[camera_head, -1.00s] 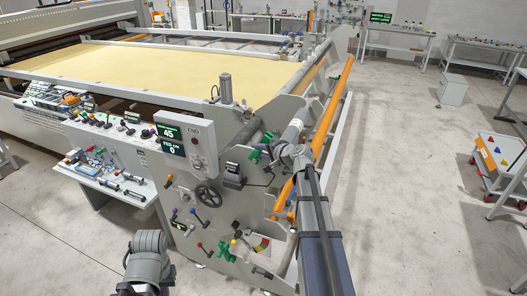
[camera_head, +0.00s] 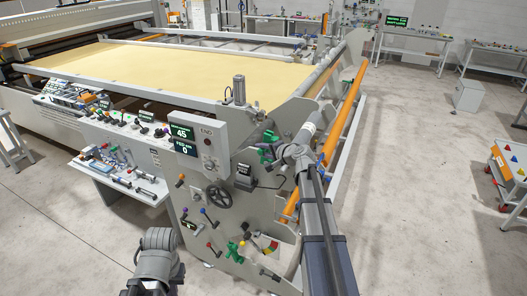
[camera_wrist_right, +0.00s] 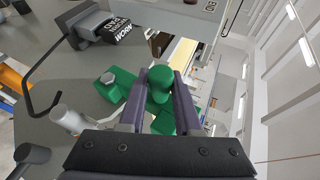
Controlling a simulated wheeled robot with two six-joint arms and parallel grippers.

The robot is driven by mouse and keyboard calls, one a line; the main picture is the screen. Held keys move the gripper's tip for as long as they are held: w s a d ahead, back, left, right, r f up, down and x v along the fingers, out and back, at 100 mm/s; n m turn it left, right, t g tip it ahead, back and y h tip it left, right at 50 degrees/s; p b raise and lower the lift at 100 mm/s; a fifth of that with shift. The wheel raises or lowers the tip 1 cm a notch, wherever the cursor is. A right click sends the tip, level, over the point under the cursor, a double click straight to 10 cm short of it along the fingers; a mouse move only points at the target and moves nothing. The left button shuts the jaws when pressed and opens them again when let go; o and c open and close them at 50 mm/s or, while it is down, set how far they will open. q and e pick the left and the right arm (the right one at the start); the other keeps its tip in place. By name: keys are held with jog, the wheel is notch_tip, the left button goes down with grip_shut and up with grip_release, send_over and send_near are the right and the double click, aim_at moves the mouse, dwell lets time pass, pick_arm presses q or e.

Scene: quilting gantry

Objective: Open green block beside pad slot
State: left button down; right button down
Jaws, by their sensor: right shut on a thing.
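The green block (camera_wrist_right: 159,94) sits on the grey side plate of the machine, with a round green knob on top and several green parts around it. In the right wrist view my right gripper (camera_wrist_right: 158,84) has one dark finger on each side of it and is shut on it. In the head view the green parts (camera_head: 269,137) show at the right gripper (camera_head: 266,153), which partly hides them.
A control box (camera_head: 201,146), a black handwheel (camera_head: 218,197) and several coloured levers are on the same plate. An orange rail (camera_head: 343,115) runs right of it. The floor at right is mostly clear.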

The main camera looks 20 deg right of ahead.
jog(key=shift+a, duration=0.1)
jog(key=c, duration=0.6)
grip_release()
jog(key=p+v, duration=0.3)
jog(key=v, duration=0.4)
jog(key=shift+r, duration=0.1)
jog(key=shift+s, duration=0.4)
